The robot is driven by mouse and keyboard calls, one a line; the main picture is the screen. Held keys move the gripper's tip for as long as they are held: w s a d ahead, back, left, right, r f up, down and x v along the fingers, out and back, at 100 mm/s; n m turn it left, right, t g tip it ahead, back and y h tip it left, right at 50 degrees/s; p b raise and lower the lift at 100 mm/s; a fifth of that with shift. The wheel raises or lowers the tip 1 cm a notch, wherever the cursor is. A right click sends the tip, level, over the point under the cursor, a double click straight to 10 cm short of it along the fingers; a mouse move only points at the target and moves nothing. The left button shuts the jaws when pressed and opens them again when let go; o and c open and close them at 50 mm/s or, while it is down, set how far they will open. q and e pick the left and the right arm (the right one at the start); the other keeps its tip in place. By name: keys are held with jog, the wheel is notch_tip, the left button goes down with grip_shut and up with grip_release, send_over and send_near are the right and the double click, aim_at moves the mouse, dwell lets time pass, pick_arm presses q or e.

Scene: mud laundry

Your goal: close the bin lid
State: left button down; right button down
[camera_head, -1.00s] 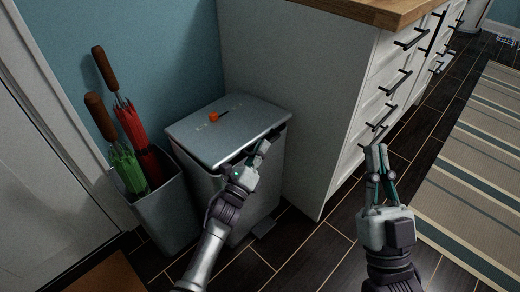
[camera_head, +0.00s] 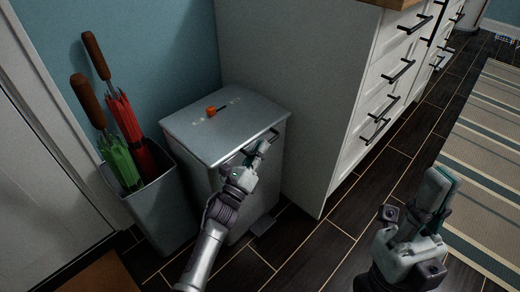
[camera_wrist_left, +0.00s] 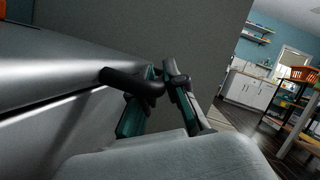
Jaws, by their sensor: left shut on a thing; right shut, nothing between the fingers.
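The grey metal bin (camera_head: 205,185) stands against the wall beside the white cabinet. Its lid (camera_head: 230,122) lies flat across the top, with no clear gap visible at the front edge. A dark bar handle (camera_wrist_left: 130,82) sticks out from the lid's front edge. My left gripper (camera_head: 262,148) is at that front edge, shut on the handle; its fingers also show in the left wrist view (camera_wrist_left: 158,82). The fingers hide part of the handle. My right gripper (camera_head: 440,185) is shut and empty, over the floor at the lower right, away from the bin.
A small orange object (camera_head: 211,111) sits on the lid. A grey umbrella stand (camera_head: 165,215) with red and green umbrellas is close to the bin's left. The white drawer cabinet (camera_head: 300,90) is close on its right. Dark floor and a striped rug (camera_head: 490,160) are clear at right.

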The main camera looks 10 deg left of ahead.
pick_arm(q)
jog(key=shift+a+f, duration=0.1)
jog(key=shift+f, duration=0.25)
jog(key=c, duration=1.5)
grip_release()
jog(key=shift+r, duration=0.1)
jog(key=shift+s, duration=0.1)
jog(key=v, duration=1.1)
jog(key=shift+s+a, duration=0.2)
jog(key=shift+s, duration=0.15)
